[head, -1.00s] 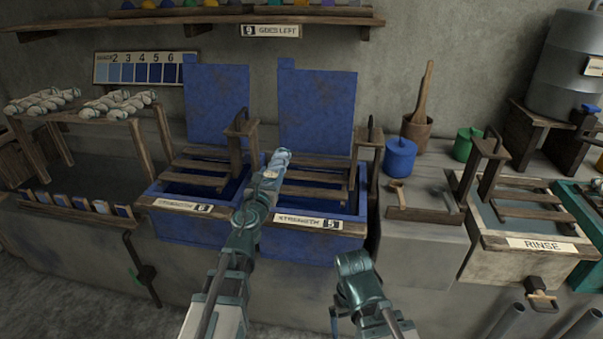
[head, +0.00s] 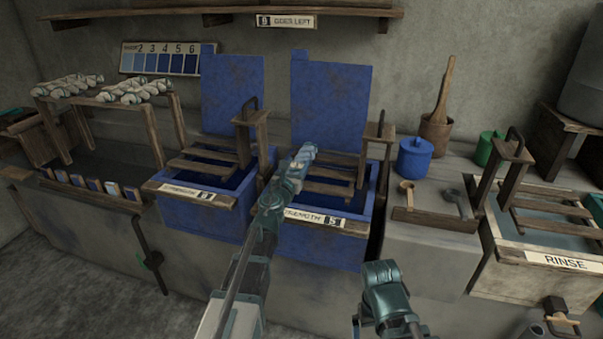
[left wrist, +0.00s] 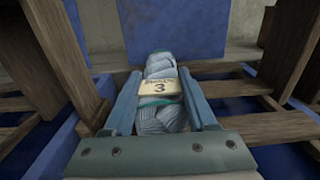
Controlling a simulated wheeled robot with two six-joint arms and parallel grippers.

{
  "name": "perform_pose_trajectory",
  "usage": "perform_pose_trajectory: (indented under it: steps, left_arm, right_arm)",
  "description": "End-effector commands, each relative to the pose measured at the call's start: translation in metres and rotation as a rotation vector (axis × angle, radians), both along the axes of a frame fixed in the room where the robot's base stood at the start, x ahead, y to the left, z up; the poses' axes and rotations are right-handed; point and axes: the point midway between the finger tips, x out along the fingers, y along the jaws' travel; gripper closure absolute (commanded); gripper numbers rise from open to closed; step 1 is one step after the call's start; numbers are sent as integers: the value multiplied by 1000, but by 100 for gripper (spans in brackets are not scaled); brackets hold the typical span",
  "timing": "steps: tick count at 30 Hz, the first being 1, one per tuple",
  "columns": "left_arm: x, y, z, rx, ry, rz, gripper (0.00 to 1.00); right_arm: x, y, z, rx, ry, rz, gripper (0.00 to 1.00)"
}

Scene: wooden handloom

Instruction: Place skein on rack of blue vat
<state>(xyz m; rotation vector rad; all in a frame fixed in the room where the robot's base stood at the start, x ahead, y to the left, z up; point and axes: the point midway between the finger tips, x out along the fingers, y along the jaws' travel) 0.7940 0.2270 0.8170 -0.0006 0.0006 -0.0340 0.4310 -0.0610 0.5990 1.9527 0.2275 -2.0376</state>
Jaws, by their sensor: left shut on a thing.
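My left gripper (head: 300,163) is shut on a pale blue skein (left wrist: 160,120), which lies between the two fingers and carries a paper tag (left wrist: 158,86) marked 3. The gripper is above the left part of the right blue vat (head: 322,240), labelled 5. That vat's rack of wooden slats (head: 333,188) lies beyond and below the fingers. Slats (left wrist: 222,88) also show behind the skein in the left wrist view. I cannot tell whether the skein touches them. My right gripper (head: 382,283) is low in front of the counter; its fingers cannot be made out.
A second blue vat (head: 200,220) stands to the left. Upright wooden posts (head: 374,140) with handles rise beside the racks. White skeins (head: 135,90) lie on a wooden stand. A blue pot (head: 413,158), ladles and the rinse tub (head: 555,262) are to the right.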

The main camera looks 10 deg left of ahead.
Motion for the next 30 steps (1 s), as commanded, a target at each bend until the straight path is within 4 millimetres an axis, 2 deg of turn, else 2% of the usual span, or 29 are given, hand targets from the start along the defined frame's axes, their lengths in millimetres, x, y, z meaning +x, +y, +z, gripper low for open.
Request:
perform_pose_trajectory:
  steps: [11, 12, 16, 17, 30]
  left_arm:
    - [0, 1, -4, 0, 0, 0, 100]
    - [0, 1, -4, 0, 0, 0, 39]
    - [0, 1, -3, 0, 0, 0, 16]
    - [0, 1, -3, 0, 0, 0, 13]
    - [-2, 1, 1, 0, 0, 0, 13]
  right_arm:
    - [0, 0, -4, -1, 0, 0, 0]
    - [0, 0, -4, -1, 0, 0, 0]
    - [0, 0, -3, -1, 0, 0, 0]
    - [0, 0, -3, -1, 0, 0, 0]
    - [0, 0, 1, 0, 0, 0, 0]
